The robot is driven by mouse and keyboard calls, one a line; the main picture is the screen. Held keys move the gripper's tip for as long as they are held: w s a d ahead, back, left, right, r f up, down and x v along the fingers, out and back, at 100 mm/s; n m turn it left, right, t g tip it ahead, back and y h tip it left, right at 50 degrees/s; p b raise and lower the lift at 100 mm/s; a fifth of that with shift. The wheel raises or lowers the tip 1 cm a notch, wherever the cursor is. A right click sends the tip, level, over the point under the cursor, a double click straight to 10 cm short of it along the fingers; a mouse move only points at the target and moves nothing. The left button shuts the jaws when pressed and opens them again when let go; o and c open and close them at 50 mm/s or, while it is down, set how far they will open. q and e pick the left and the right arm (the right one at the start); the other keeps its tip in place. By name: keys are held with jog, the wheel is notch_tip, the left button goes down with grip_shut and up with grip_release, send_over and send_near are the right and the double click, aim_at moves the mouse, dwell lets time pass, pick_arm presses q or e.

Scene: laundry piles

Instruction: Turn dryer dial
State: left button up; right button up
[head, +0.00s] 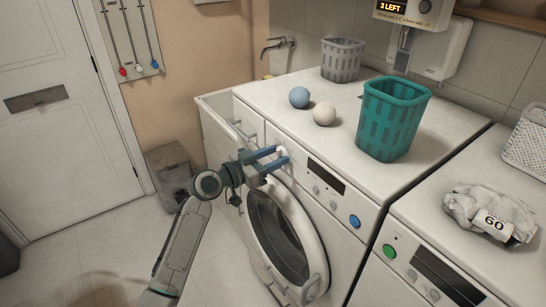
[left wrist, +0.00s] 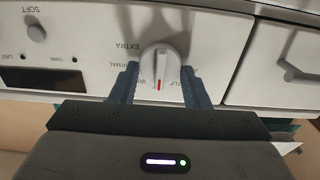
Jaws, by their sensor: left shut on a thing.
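The dryer dial (left wrist: 161,62) is a white round knob with a raised grip and a red mark, on the front panel of a white machine (head: 240,118). Printed words, among them EXTRA and NORMAL, surround it in the left wrist view. In the head view the dial (head: 281,152) is partly hidden by my fingers. My left gripper (head: 279,157) reaches the panel with its blue fingers on both sides of the dial. In the left wrist view the left gripper (left wrist: 160,84) is shut on the dial. The red mark points toward the gripper's palm. My right gripper is not in view.
On the machine's top stand a teal basket (head: 392,117), a grey basket (head: 342,59), a blue ball (head: 299,97) and a cream ball (head: 324,114). A second machine (head: 440,226) on the right bears crumpled cloth (head: 485,208).

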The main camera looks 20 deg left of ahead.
pick_arm(q)
jog(key=shift+n, duration=0.4)
jog(key=n, duration=0.2)
jog(key=shift+n, duration=0.3)
jog(key=n, duration=0.4)
jog(key=shift+a+p, duration=0.1)
jog(key=shift+p, duration=0.25)
jog(key=shift+n, duration=0.3)
jog(key=o, duration=0.9)
jog(key=shift+o, duration=0.2)
